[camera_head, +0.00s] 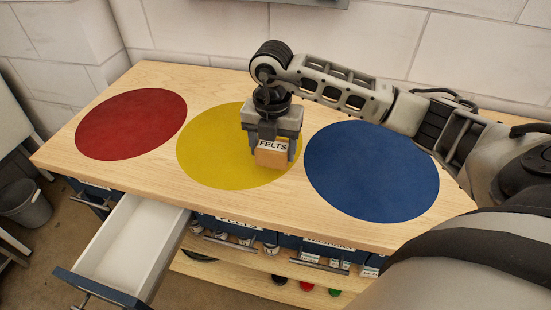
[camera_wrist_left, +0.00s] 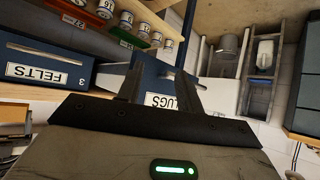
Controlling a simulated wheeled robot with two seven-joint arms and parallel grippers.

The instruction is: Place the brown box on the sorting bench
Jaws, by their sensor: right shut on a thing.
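A small brown box (camera_head: 271,158) with a white FELTS label is between the fingers of my right gripper (camera_head: 272,142), which is shut on it. The gripper points down over the right part of the yellow circle (camera_head: 212,150) on the wooden sorting bench (camera_head: 285,207). I cannot tell whether the box touches the bench top. My left gripper (camera_wrist_left: 160,80) shows only in the left wrist view, fingers apart with nothing seen between them, near a blue drawer front labelled LUGS (camera_wrist_left: 160,101).
A red circle (camera_head: 132,124) and a blue circle (camera_head: 371,170) flank the yellow one, both bare. An open, empty-looking white drawer (camera_head: 132,245) juts out at the bench's front left. Jars and bins stand on the shelf below. A grey bucket (camera_head: 25,203) stands at far left.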

